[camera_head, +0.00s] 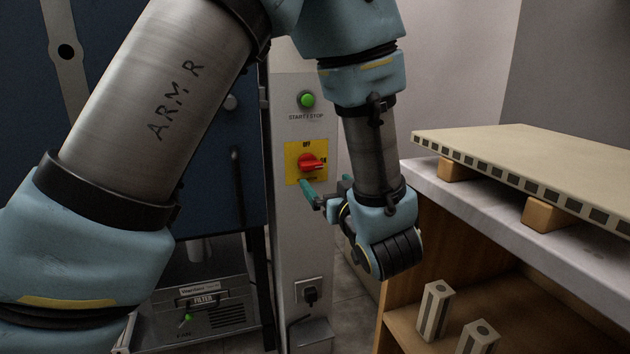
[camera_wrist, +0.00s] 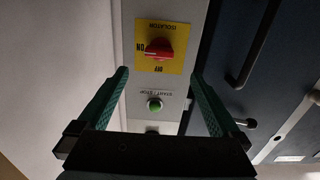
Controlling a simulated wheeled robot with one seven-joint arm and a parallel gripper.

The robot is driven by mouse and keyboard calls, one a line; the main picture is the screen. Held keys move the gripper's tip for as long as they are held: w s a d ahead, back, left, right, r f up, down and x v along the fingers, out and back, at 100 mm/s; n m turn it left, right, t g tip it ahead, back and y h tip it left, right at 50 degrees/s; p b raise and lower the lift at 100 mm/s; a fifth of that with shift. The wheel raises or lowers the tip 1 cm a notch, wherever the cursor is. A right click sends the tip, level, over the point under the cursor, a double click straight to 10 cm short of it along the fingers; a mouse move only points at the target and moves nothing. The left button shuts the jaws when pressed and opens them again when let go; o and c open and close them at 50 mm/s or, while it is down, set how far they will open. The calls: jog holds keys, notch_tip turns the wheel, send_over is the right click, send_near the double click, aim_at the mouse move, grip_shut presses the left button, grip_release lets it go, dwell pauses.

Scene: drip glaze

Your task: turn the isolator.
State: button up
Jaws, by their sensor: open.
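The isolator is a red rotary knob (camera_head: 313,163) on a yellow plate (camera_head: 292,174) on the narrow grey panel. Its handle lies roughly level and points toward the ON mark, with OFF above it in the head view. In the wrist view, which is upside down, the red knob (camera_wrist: 158,48) is ahead, beyond the fingertips and between their lines. My gripper (camera_head: 325,188) is open and empty, with teal fingers, just in front of and slightly below the yellow plate. The fingers (camera_wrist: 160,76) are wide apart and clear of the knob.
A green start/stop button (camera_head: 307,100) is above the isolator. A socket with a black plug (camera_head: 310,292) is below. A blue cabinet (camera_head: 215,150) with a handle stands left. A bench (camera_head: 413,180) bearing a pale slab (camera_head: 540,165) on blocks stands close on the right.

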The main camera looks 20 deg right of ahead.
aim_at(313, 166)
jog(key=w, duration=0.3)
jog(key=w+d, duration=0.1)
jog(key=w, duration=0.6)
jog(key=shift+w+d, duration=0.2)
jog(key=shift+d, duration=0.05)
jog(key=shift+b, duration=0.3)
jog(key=c, duration=1.4)
